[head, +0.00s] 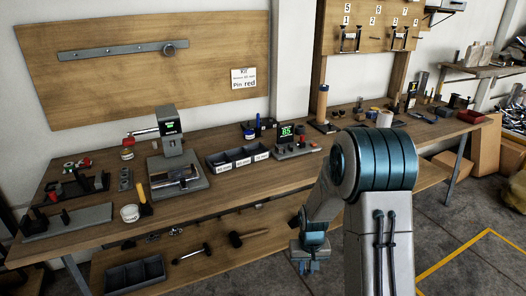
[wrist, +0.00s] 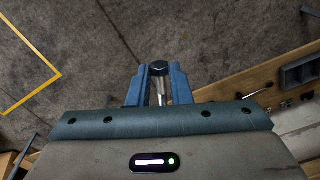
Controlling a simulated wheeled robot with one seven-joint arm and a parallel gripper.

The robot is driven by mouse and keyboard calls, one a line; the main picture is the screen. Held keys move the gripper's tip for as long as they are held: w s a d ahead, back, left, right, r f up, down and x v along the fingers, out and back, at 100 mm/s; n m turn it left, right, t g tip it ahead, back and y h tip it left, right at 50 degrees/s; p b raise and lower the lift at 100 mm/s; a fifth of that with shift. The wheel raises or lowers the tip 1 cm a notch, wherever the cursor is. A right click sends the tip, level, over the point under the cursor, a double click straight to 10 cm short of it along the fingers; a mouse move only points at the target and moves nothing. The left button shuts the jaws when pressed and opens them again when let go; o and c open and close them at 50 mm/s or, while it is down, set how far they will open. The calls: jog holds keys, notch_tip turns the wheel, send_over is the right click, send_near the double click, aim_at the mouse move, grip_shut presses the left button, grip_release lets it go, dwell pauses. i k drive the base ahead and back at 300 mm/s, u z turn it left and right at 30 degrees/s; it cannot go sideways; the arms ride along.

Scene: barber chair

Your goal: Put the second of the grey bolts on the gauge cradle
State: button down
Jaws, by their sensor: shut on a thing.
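My gripper (head: 308,265) hangs low in front of the workbench in the head view, over the floor side. In the wrist view my gripper (wrist: 160,75) is shut on a bolt with a dark hex head (wrist: 158,68) and a pale grey shank between the two blue fingers. The bolt cannot be made out in the head view. Another unit with a green display (head: 286,132) stands further right. I cannot tell which one bears the gauge cradle.
A labelled three-compartment tray (head: 238,158) stands between the two display units. A white pot (head: 130,213) and a grey block fixture (head: 68,222) are at the left. The lower shelf holds a dark bin (head: 135,273) and a mallet (head: 245,237). Floor near my gripper is clear.

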aim_at(288, 149)
jog(key=u, duration=0.05)
jog(key=i, duration=0.9)
